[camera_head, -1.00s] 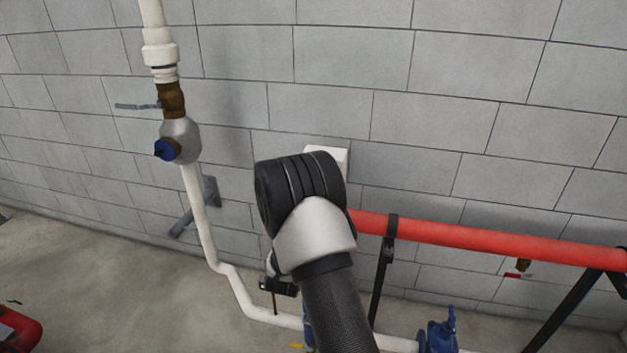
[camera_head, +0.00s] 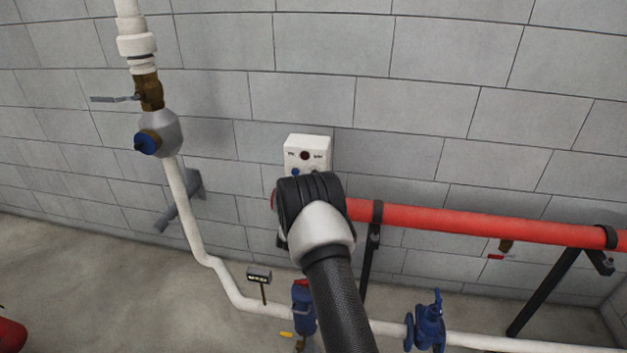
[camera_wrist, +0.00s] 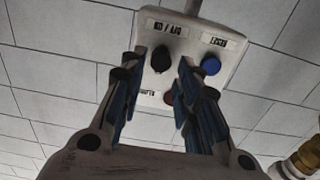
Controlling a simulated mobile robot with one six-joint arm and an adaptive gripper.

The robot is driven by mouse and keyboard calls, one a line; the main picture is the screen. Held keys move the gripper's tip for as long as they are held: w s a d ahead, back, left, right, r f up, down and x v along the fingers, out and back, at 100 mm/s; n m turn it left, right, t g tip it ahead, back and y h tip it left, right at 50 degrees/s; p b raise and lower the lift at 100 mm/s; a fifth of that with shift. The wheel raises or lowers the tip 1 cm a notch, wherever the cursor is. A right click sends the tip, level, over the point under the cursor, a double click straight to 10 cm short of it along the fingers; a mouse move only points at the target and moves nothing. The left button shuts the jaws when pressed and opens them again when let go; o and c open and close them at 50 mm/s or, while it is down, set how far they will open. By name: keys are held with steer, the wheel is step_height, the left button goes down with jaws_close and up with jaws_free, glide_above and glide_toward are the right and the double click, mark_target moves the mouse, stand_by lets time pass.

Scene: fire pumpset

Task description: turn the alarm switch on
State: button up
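In the wrist view the box (camera_wrist: 222,22) is at the top, with a black knob (camera_wrist: 161,59), a blue button (camera_wrist: 210,65) and small labels. My gripper (camera_wrist: 163,62) is open, pointing at the box. The black knob shows between its fingertips; I cannot tell whether they touch it. A dark reddish part lower on the box is partly hidden by the right finger. In the head view my wrist hides the gripper and the box's lower part.
A red pipe (camera_head: 450,220) on black brackets runs right from beside my wrist. A white pipe (camera_head: 187,210) with a valve (camera_head: 160,133) stands at the left. A blue valve (camera_head: 430,325) and a blue fitting (camera_head: 303,310) are low down. Wall above the box is clear.

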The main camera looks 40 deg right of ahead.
steer(key=shift+x, duration=1.9)
steer(key=shift+c, duration=0.2)
jaws_close()
